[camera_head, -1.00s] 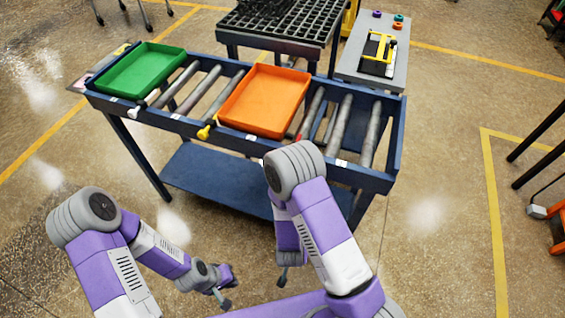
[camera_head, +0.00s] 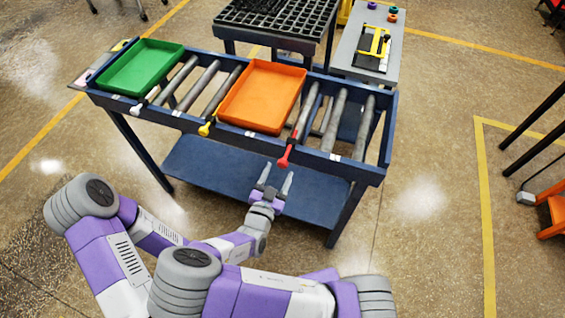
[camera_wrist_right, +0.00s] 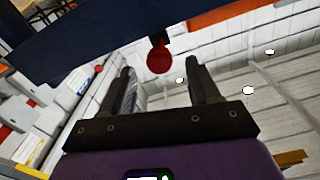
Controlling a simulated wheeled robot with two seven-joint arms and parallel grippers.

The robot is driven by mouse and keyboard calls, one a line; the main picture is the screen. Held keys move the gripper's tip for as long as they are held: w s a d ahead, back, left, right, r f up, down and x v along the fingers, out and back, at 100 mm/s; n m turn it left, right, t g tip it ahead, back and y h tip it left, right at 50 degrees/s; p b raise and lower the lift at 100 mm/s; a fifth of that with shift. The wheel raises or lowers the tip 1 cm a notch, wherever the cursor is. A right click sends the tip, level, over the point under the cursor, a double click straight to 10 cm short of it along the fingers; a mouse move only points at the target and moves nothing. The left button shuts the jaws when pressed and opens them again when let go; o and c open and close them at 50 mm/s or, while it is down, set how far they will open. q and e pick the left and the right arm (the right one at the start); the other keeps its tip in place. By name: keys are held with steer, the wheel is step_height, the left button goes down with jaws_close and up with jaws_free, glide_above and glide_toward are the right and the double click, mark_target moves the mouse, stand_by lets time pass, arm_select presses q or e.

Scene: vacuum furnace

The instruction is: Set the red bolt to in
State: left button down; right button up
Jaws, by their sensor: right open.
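The red bolt (camera_head: 285,156) sticks out from the front rail of the blue roller table, right of the orange tray. Its round red knob also shows in the right wrist view (camera_wrist_right: 159,59), under the dark blue rail. My right gripper (camera_head: 277,176) is open and empty, just in front of and below the knob. In the right wrist view its two fingers (camera_wrist_right: 165,80) stand apart, with the knob beyond the gap between their tips; contact is not visible. My left gripper is not in view; only its arm shows at the left.
The roller table (camera_head: 240,140) holds a green tray (camera_head: 140,68) at left and the orange tray (camera_head: 262,97) in the middle. A yellow bolt (camera_head: 206,128) and a white bolt (camera_head: 137,108) stick out of the same rail. A blue lower shelf (camera_head: 215,170) lies below.

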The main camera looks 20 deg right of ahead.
mark_target(281, 166)
steer(key=shift+x, duration=2.3)
steer(key=shift+c, duration=0.2)
jaws_close()
steer(key=shift+w, duration=0.1)
